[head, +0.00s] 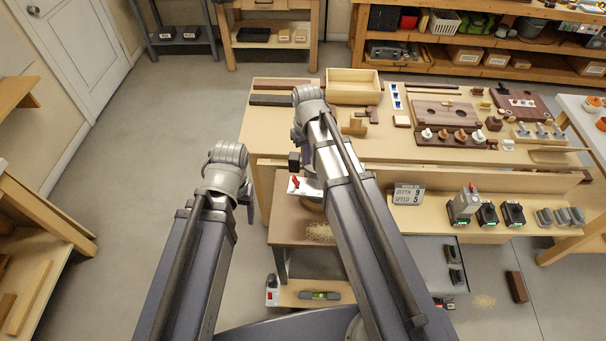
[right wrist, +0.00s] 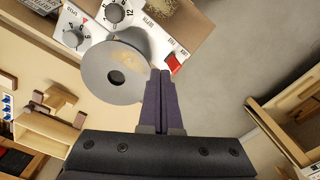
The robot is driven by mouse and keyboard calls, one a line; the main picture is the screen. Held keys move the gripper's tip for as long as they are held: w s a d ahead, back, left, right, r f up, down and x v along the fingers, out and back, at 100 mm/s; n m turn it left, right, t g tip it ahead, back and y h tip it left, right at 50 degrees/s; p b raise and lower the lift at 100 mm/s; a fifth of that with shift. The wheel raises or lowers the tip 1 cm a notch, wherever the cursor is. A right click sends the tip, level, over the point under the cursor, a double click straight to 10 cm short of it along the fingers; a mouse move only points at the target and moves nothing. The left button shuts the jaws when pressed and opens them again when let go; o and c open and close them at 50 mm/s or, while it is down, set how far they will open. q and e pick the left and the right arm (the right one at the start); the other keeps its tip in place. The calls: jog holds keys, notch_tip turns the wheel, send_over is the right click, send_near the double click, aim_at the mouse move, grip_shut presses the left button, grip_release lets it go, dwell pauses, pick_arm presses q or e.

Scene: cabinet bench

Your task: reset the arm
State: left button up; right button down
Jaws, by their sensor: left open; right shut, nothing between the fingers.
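My left arm reaches in at the left of the head view, and its gripper (head: 247,198) hangs beside and behind the wrist, over the floor. Its fingers are mostly hidden by the arm, and it holds nothing that I can see. My right gripper (right wrist: 160,74) is shut and empty in the right wrist view, its dark fingers together. Its tips are beside a grey round disc with a hole (right wrist: 112,73) and close to a white control panel (right wrist: 145,35) with dials and a red switch (right wrist: 174,63). I cannot tell whether they touch. In the head view my right arm hides most of this gripper.
A wooden bench (head: 285,128) holds an open wooden box (head: 353,88), a dark board (head: 445,118) and several small parts. The floor (head: 170,110) at the left is clear.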

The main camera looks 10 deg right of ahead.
jog(key=s+a+f+b, duration=0.4)
jog(key=s, duration=0.3)
jog(key=s+a+f+n+h+b, duration=0.1)
jog(key=s+a+f+b, duration=0.3)
jog(key=s, duration=0.3)
jog(key=shift+s+a, duration=0.3)
jog(key=shift+a, duration=0.5)
jog(key=shift+f, duration=0.1)
